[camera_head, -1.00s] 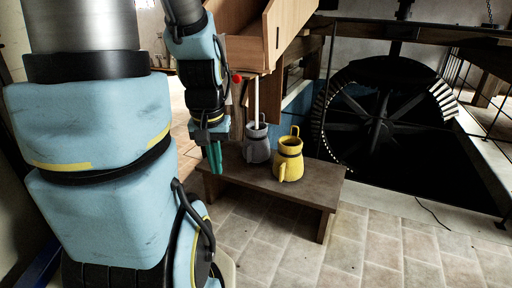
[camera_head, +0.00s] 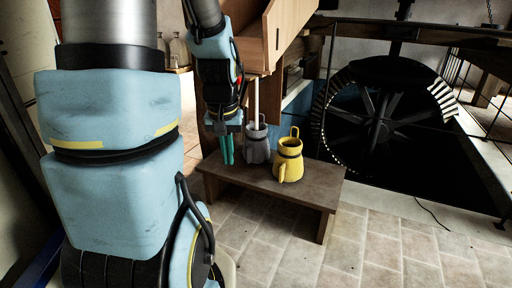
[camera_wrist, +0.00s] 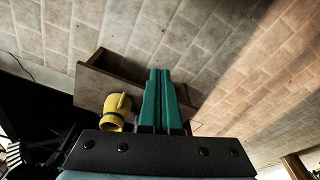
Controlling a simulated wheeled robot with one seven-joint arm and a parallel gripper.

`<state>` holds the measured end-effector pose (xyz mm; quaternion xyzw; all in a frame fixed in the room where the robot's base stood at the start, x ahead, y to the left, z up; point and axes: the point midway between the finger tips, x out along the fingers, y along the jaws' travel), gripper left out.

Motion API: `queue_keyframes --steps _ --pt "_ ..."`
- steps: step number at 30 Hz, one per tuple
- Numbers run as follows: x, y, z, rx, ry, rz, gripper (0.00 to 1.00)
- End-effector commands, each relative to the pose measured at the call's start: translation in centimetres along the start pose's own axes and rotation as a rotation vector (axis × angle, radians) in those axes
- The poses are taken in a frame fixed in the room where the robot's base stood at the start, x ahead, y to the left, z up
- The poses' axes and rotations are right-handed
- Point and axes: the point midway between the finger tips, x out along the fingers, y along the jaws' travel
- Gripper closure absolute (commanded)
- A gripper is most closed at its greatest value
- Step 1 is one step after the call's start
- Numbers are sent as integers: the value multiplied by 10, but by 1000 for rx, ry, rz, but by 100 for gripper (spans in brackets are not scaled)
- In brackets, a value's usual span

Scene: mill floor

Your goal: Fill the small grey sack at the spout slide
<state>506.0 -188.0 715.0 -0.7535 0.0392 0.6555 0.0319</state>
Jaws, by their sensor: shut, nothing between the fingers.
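The small grey sack (camera_head: 257,146) stands upright on a low brown bench, under the wooden spout (camera_head: 262,40). A pale stream or rod (camera_head: 254,100) runs from the spout down to the sack's mouth; I cannot tell which. The fingers also show in the wrist view (camera_wrist: 163,85). The grey sack is not visible there. The red knob at the spout is mostly hidden behind my arm.
The low bench (camera_head: 315,192) has bare top at its right end. Behind it are a dark pit and a large toothed wheel (camera_head: 385,120). Jars (camera_head: 178,50) stand on a shelf at the back left. The tiled floor in front is clear.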

Motion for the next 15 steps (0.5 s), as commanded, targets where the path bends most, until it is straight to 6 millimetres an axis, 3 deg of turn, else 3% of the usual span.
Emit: queue_keyframes --steps 6,15 --pt "2 7 -17 -1 0 0 100" --pt "3 8 -20 -1 0 0 100"
